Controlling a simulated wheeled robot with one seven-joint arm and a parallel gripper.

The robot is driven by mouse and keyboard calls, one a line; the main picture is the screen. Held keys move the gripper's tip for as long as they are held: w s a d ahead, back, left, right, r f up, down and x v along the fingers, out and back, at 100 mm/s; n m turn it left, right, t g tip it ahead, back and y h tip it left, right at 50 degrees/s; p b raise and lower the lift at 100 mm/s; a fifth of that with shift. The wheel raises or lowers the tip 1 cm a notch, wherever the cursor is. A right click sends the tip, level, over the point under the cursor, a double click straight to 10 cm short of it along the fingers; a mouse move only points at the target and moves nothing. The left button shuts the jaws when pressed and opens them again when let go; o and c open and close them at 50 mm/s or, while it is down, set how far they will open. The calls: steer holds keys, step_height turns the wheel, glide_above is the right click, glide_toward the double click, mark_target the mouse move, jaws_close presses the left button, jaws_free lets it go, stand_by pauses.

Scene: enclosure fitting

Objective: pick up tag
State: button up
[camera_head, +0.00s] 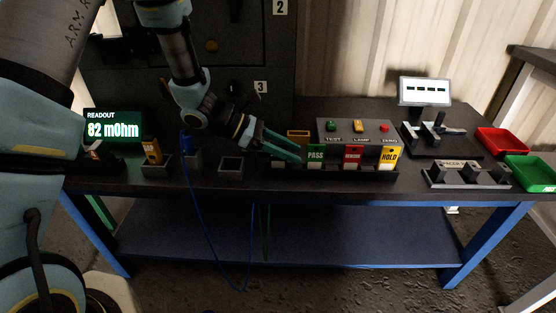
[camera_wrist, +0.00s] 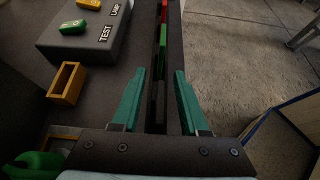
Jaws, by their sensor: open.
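A rack (camera_head: 345,175) on the bench holds a green PASS tag (camera_head: 316,153), a red tag (camera_head: 352,157) and a yellow HOLD tag (camera_head: 389,157), all upright. My gripper (camera_head: 300,153) is open, its green fingers pointing right, with the tips just left of the PASS tag. In the wrist view my gripper (camera_wrist: 160,73) straddles the line of the rack, with nothing visibly held. The green tag (camera_wrist: 163,36) shows edge-on beyond the fingertips, with the red tag (camera_wrist: 164,10) behind it. The HOLD tag cannot be made out there.
A control box (camera_head: 360,130) with buttons stands right behind the rack. A small brown open holder (camera_head: 298,136) is beside my fingers. Red (camera_head: 502,141) and green (camera_head: 533,173) trays sit at the right. A blue cable (camera_head: 214,225) hangs over the front edge.

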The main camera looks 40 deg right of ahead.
steer(key=shift+c, duration=0.3)
jaws_close()
stand_by(0.3)
